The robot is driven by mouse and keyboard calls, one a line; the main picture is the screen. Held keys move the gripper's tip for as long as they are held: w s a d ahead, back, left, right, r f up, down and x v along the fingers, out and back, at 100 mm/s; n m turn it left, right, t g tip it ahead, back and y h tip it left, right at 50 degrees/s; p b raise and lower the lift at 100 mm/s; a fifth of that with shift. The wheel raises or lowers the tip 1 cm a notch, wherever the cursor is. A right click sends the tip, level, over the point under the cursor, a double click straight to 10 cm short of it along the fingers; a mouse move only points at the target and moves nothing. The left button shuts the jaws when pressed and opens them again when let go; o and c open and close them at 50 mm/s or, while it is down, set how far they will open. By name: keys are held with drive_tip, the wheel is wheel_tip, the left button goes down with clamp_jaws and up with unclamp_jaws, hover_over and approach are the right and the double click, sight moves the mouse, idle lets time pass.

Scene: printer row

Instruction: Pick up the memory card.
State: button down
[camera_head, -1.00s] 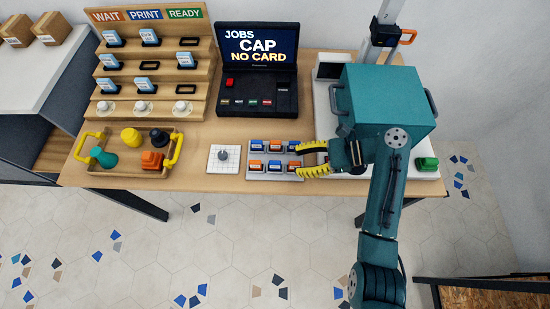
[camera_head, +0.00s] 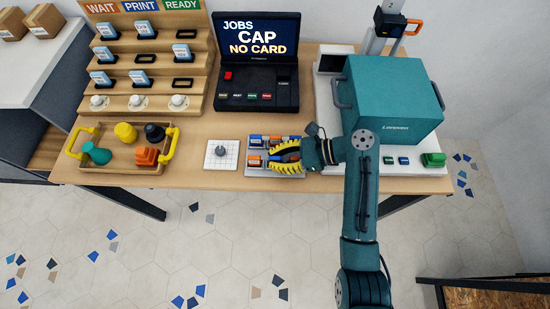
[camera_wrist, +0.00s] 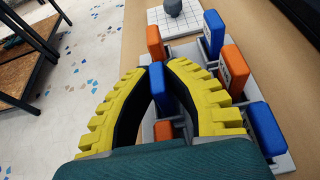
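A pale grey holder (camera_head: 250,171) near the table's front edge bears several upright blue and orange cards, also seen in the wrist view (camera_wrist: 278,166). One blue memory card (camera_wrist: 157,82) stands between the tips of my gripper (camera_wrist: 156,72). The yellow ribbed fingers close in on it from both sides and appear to touch it. It still seems to stand among the others. In the head view my gripper (camera_head: 271,157) covers part of the holder. An orange card (camera_wrist: 154,42) stands just beyond the tips, and another orange card (camera_wrist: 163,131) is partly hidden between the fingers.
A white gridded pad (camera_head: 221,155) with a grey knob lies left of the holder. Farther left is a wooden tray (camera_head: 115,168) with yellow handles. Behind stand a black console (camera_head: 257,75) reading "CAP NO CARD" and a stepped wooden rack (camera_head: 150,68). A teal printer (camera_head: 393,98) is at right.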

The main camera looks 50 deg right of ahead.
sight(275, 158)
idle(0.4)
wheel_tip(275, 158, up, 10)
drive_tip(key=p, duration=0.5)
